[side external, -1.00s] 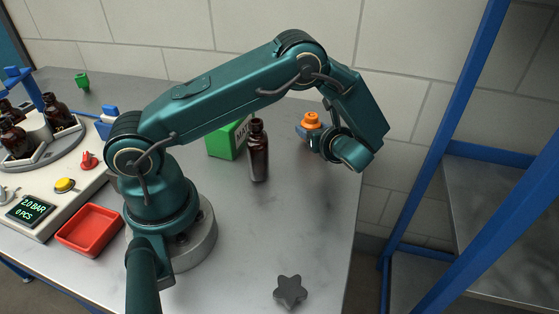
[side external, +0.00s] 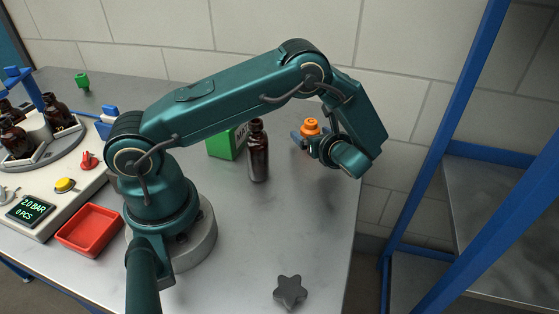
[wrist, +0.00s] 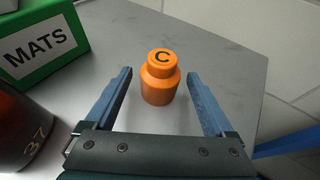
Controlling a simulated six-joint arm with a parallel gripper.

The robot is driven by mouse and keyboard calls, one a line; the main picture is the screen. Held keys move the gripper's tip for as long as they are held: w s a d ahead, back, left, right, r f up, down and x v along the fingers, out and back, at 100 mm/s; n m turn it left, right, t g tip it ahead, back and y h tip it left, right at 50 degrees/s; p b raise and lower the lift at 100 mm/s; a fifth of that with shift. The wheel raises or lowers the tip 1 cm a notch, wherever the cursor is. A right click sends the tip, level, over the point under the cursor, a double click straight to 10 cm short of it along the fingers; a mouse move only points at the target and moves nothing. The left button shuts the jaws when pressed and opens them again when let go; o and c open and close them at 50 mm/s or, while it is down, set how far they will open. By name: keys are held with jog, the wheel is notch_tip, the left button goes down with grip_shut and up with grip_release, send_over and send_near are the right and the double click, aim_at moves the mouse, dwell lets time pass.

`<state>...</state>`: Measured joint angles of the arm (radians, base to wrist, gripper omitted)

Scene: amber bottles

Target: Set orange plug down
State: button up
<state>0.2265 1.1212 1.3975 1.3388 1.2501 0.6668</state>
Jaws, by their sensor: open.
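The orange plug (wrist: 160,82), marked with a C on its top, stands upright on the grey table in the wrist view. In the side view the orange plug (side external: 310,127) is at the back right of the table, partly hidden by my gripper. My gripper (wrist: 160,90) is open, with one blue finger on each side of the plug and a gap between each finger and it. In the side view my gripper (side external: 308,140) is low over the table around the plug.
A brown bottle (side external: 258,152) marked 37 stands left of my gripper. A red tray (side external: 90,230) and a dark star knob (side external: 290,290) are farther off. The table's right edge (side external: 354,225) is close.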

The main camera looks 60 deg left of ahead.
jog(key=v, duration=1.2)
jog(key=s+d+r+n+t+h, duration=0.1)
jog(key=s+d+r+n+h, duration=0.1)
jog(key=s+r+n+h, duration=0.3)
jog(key=s+d+r+n+t+h, duration=0.1)
jog(key=s+d+r+n+h, duration=0.1)
jog(key=s+r+n+h, duration=0.3)
jog(key=s+n+h, duration=0.3)
jog(key=s+n, duration=0.3)
jog(key=n, duration=0.4)
jog(key=shift+s+d+r+n+t, duration=0.3)
jog(key=shift+s+d+n, duration=0.05)
jog(key=shift+n, duration=0.05)
